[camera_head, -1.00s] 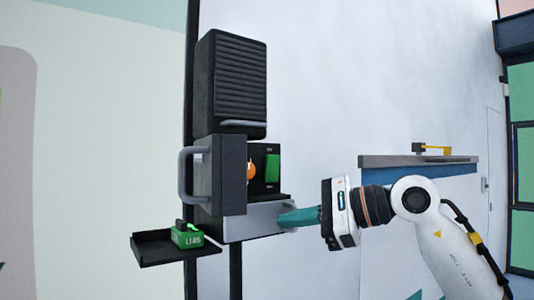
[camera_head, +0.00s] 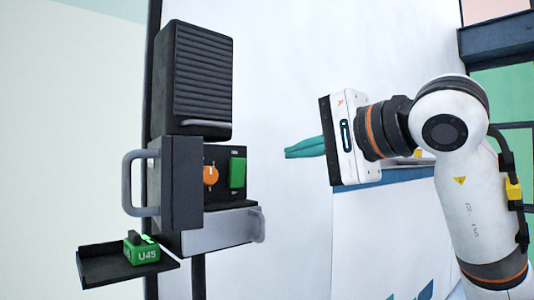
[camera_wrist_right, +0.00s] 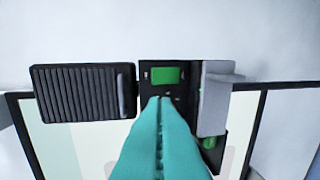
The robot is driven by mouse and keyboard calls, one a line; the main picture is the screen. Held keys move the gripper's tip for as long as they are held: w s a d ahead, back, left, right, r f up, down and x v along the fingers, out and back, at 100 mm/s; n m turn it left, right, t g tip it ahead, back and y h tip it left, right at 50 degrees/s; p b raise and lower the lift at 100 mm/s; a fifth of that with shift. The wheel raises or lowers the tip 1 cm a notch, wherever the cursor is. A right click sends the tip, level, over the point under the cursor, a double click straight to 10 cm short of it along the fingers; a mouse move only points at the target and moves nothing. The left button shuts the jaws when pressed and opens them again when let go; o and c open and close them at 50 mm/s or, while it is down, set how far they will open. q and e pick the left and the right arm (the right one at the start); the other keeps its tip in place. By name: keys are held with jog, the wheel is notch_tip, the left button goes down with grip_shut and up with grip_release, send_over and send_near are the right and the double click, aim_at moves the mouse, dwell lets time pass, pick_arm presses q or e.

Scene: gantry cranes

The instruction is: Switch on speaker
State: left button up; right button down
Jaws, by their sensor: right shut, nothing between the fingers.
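A dark ribbed box, perhaps the speaker (camera_head: 203,80), is mounted upright above an open control compartment. The compartment holds a green rectangular switch (camera_head: 238,172) and an orange knob (camera_head: 210,176). The green switch also shows in the right wrist view (camera_wrist_right: 165,75), just beyond the fingertips; I cannot tell its on or off state. My right gripper (camera_head: 288,154), with teal fingers, is shut and empty, to the right of the switch and apart from it. Its closed fingers fill the lower middle of the wrist view (camera_wrist_right: 160,101). My left gripper is not in view.
A dark door with a grey handle (camera_head: 180,182) stands open left of the compartment. A silver flap (camera_head: 215,231) juts out below it. A green U45 block (camera_head: 142,252) sits on a black tray (camera_head: 100,266). Free space lies between switch and gripper.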

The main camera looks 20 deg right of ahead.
aim_at(236, 160)
jog(key=p+x, duration=0.2)
jog(key=x, duration=0.2)
jog(key=p+x, duration=0.2)
jog(key=x, duration=0.3)
jog(key=r+p+x, duration=0.1)
jog(key=p+x, duration=0.1)
jog(key=x, duration=0.2)
jog(key=shift+w+a+p, duration=0.1)
jog(key=shift+w+p, duration=0.2)
jog(key=shift+s, duration=0.15)
